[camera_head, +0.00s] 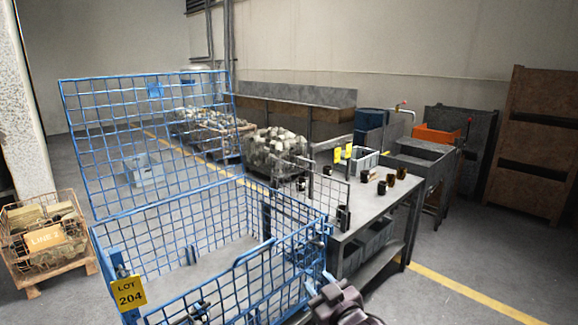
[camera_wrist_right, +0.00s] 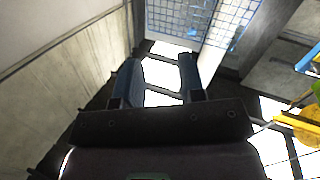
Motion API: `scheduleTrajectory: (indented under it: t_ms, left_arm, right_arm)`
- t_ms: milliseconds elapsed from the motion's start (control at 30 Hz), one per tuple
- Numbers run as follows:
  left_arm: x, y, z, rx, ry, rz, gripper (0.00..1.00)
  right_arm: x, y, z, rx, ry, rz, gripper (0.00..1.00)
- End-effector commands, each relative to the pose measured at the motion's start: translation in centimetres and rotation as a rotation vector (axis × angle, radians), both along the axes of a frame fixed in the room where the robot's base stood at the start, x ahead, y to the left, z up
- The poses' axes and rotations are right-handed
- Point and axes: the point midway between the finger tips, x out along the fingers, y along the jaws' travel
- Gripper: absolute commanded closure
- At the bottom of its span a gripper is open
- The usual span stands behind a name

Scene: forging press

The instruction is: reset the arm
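My right arm's dark wrist and gripper (camera_head: 340,303) show at the bottom edge of the head view, just right of the blue wire-mesh crate (camera_head: 285,262). In the right wrist view the two blue-grey fingers of this gripper (camera_wrist_right: 160,72) stand apart, with bright floor and nothing held between them. I do not make out my left gripper in the head view; a small dark shape behind the crate mesh at the bottom is too unclear to name.
A grey metal table (camera_head: 375,205) with several small dark parts stands right of the crate. A yellow LOT 204 tag (camera_head: 129,293) hangs on the crate. A smaller wire basket (camera_head: 45,236) sits at the left. Open floor lies at the right, with a yellow line.

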Motion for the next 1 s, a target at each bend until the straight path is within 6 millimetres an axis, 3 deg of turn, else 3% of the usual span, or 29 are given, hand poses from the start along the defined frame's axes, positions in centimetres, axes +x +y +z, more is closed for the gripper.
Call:
scheduleTrajectory:
  t_ms: [100,367,600,800,1000]
  left_arm:
    - [0.0,0.0,0.0,0.000,-0.001,0.000,0.57]
    - [0.0,0.0,-0.1,0.000,-0.001,0.000,0.57]
    - [0.1,0.0,-0.2,0.001,-0.002,-0.001,0.57]
    - [0.1,0.0,-0.2,0.001,-0.003,-0.001,0.57]
    - [0.1,0.0,-0.2,0.001,-0.003,-0.001,0.57]
  right_arm:
    - [-2.6,-3.9,-3.0,0.055,0.054,-0.078,0.63]
    - [-9.4,-11.9,-9.5,0.098,0.171,-0.248,0.63]
    - [-17.8,-18.0,-16.0,0.086,0.324,-0.395,0.63]
    - [-24.7,-20.6,-20.7,0.066,0.457,-0.471,0.63]
    - [-27.8,-21.1,-22.4,0.058,0.515,-0.491,0.63]
